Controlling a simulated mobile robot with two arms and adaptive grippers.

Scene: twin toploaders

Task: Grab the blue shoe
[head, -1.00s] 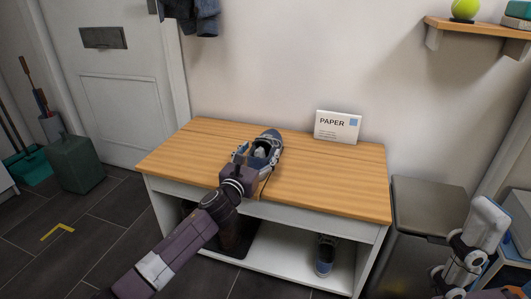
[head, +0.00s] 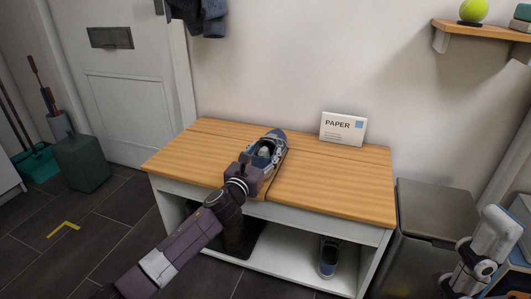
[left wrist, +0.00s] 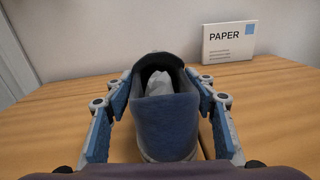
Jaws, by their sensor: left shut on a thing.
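A blue shoe (head: 277,136) with a pale sole and grey-white inside is on the wooden bench top. My left gripper (head: 264,152) is at its heel end, fingers along both sides. In the left wrist view the shoe (left wrist: 166,122) stands upright, heel toward me, between the blue-padded fingers of my left gripper (left wrist: 165,95), which is shut on it. Whether its sole touches the wood is hard to tell. A second blue shoe (head: 328,256) stands on the lower shelf. My right gripper (head: 486,252) shows partly at the lower right; its fingertips are not clear.
The bench (head: 340,198) has a white PAPER card (head: 342,128) standing at its back. Dark boots (head: 240,236) stand on the lower shelf. A grey bin (head: 432,215) is right of the bench. The bench top left and right of the shoe is clear.

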